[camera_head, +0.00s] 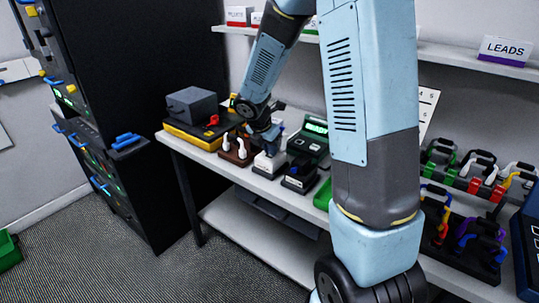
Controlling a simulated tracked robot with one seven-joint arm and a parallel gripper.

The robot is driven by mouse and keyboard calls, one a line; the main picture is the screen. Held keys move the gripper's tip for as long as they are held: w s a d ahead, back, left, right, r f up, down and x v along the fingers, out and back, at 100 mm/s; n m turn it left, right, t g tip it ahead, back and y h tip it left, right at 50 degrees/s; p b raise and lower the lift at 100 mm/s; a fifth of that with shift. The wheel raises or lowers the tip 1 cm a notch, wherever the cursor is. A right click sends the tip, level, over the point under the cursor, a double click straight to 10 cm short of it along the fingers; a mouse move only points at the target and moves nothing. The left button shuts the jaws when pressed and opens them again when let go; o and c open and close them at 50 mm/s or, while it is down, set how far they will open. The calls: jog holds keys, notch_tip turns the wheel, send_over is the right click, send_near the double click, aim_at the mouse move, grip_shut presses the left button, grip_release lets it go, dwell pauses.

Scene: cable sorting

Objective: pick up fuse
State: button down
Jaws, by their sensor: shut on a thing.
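My gripper (268,133) is at the end of my arm, pointing down over the work table (262,186) at the back left. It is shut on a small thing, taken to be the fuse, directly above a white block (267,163). The fuse is mostly hidden by the fingers and too small to make out. I cannot tell whether it still touches the block.
Left of my gripper are a brown block with white pegs (235,151) and a yellow-black unit with a grey box (192,105). Right are a black device (299,176) and a green-display meter (315,130). Racks of coloured leads (465,235) stand farther right.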

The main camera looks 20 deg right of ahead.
jog(key=shift+r, duration=0.65)
jog(key=s+a+r, duration=0.3)
jog(key=s+r, duration=1)
jog(key=r, duration=0.1)
jog(key=shift+s+r, duration=0.3)
jog(key=shift+r, duration=0.1)
jog(key=shift+a+f, duration=0.1)
jog(key=shift+a, duration=0.05)
